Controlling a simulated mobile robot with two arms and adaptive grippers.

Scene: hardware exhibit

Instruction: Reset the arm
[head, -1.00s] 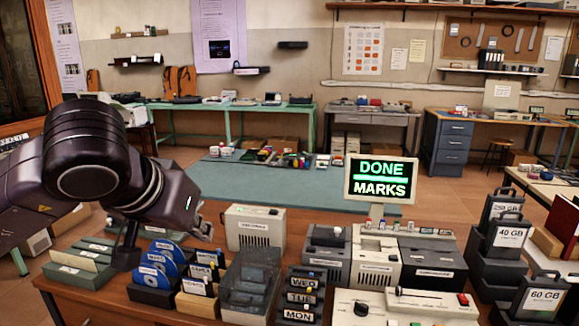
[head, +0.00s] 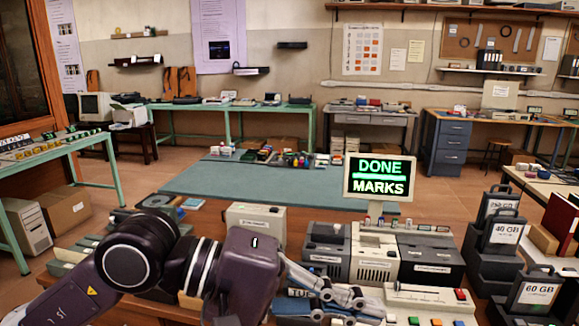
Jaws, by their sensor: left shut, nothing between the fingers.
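My left arm comes in from the lower left, low over the front of the desk. Its gripper (head: 345,299) is shut and empty, pointing right, in front of the grey and beige machines. The arm and gripper hide most of the disc holders and the day-labelled cartridges behind them. My right gripper is not in view.
Beige and dark machines (head: 376,258) stand just behind the gripper. A panel with coloured buttons (head: 437,297) lies to its right. Black storage cases (head: 508,237) stand at the right. A teal mat (head: 270,187) beyond the desk has open space.

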